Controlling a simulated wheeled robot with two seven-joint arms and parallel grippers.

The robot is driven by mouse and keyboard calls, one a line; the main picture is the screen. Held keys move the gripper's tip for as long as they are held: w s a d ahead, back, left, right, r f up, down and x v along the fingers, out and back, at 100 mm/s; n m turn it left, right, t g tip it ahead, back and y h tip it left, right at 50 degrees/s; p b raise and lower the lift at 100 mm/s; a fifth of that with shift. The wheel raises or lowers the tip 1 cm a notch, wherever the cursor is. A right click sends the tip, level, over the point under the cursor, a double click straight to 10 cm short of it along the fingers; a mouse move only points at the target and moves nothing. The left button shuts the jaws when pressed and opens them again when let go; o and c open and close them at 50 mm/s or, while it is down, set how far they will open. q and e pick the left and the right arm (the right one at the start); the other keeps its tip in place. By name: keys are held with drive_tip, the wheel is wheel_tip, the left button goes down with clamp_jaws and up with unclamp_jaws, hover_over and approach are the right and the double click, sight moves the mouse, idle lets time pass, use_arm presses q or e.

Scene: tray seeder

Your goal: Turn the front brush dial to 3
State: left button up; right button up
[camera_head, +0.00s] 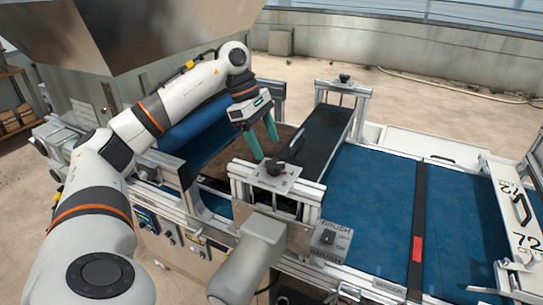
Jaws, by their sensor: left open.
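A black dial (275,168) sits on a light metal plate (256,175) on top of the near bracket of the brush frame. Small marks show on the plate, but they are too small to read, so I cannot tell the dial's setting. My left gripper (266,149) comes in from the upper left, with its teal fingers pointing down. It is open and empty, just above and behind the dial. Whether a fingertip touches the plate or dial, I cannot tell. My right gripper is not in view.
A similar black knob (344,78) tops the far bracket. A box labelled BRUSH (328,241) stands right of the near bracket. A grey rounded housing (252,255) juts out in front. The dark brush cover (325,135) runs behind the dial. The blue belt (370,195) is clear.

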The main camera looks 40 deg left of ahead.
sight(274, 163)
use_arm(q)
drive_tip(key=x, duration=0.5)
drive_tip(key=shift+r, duration=0.1)
drive_tip(key=c, duration=1)
